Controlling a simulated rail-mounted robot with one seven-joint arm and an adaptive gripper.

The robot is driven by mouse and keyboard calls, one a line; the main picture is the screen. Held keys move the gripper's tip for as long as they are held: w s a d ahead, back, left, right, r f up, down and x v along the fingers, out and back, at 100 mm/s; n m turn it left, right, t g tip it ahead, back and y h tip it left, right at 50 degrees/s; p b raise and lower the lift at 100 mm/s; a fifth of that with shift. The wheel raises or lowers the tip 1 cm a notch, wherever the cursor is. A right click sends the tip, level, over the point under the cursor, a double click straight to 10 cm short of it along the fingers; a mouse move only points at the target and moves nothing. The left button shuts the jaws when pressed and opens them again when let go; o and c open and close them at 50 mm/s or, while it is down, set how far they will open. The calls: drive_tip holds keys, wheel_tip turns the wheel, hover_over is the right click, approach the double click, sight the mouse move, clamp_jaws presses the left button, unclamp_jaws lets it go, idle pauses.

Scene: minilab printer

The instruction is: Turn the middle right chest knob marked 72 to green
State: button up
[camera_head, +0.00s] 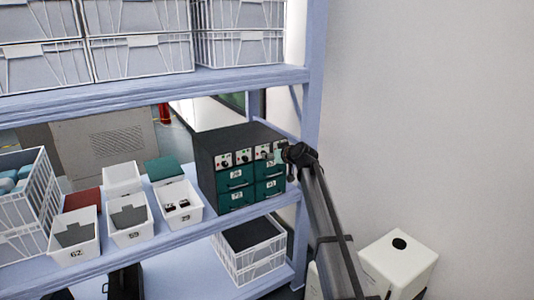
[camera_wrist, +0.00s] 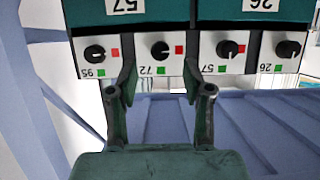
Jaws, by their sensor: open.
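The dark green chest (camera_head: 222,150) stands on the shelf, with a row of black knobs along its top front. The knob marked 72 (camera_wrist: 160,50) is on a white plate in the wrist view, which shows the chest upside down. A red square (camera_wrist: 179,49) is beside this knob and a green square (camera_wrist: 161,72) is next to its number. Its pointer direction is too small to tell. My gripper (camera_wrist: 160,80) is open, its two fingertips on either side of the 72 plate's edge, with the knob lined up between them. Whether the fingers touch it is unclear. In the head view my gripper (camera_head: 279,154) covers the chest's right end.
Neighbouring knobs 95 (camera_wrist: 95,53) and 57 (camera_wrist: 227,49) sit close on both sides, with knob 26 (camera_wrist: 288,49) beyond. White bins (camera_head: 180,206) stand left of the chest. A shelf post (camera_head: 312,80) rises near my arm.

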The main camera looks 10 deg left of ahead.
drive_tip(key=shift+p+x, duration=0.35)
drive_tip(key=shift+x, duration=1.75)
clamp_jaws()
